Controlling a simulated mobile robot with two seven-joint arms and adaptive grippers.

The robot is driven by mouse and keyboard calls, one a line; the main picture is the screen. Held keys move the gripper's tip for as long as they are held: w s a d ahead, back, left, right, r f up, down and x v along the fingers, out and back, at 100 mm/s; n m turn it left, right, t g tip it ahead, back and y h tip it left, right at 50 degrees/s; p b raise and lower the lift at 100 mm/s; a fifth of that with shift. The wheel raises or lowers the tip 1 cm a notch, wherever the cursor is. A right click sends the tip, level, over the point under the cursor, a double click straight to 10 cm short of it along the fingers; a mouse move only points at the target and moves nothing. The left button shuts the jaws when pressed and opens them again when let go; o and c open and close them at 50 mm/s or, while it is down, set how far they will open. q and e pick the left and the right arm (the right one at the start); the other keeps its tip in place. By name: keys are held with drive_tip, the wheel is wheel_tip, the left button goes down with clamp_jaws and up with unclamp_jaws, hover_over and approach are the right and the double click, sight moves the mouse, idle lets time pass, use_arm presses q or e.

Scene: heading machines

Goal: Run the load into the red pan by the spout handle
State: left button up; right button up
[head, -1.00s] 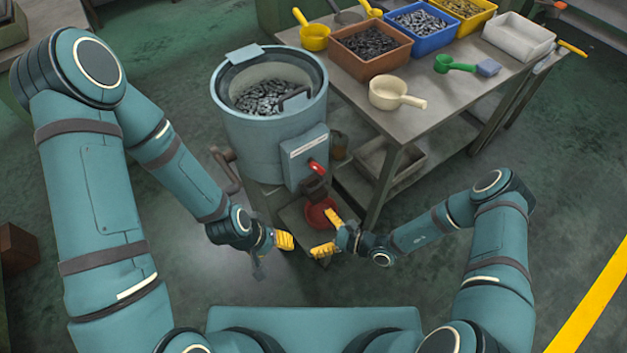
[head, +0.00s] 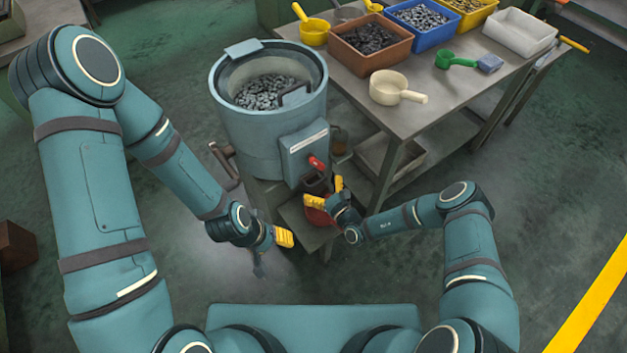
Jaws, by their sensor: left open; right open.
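A grey-blue drum (head: 262,135) stands open at the top with a load of small metal parts (head: 268,92) inside. On its front is a spout box (head: 303,155) with a red handle (head: 317,163). The red pan (head: 318,216) sits below the spout on a low stand, partly hidden by my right gripper. My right gripper (head: 325,193) is open, its yellow fingers spread just above the pan and below the red handle. Whether it touches either is unclear. My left gripper (head: 284,237) is open and empty, left of the pan and apart from it.
The floor at the lower right is clear.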

sight(314, 179)
drive_tip(key=shift+b+x, duration=0.3)
drive_tip(key=shift+x, duration=1.55)
drive_tip(key=c, duration=1.1)
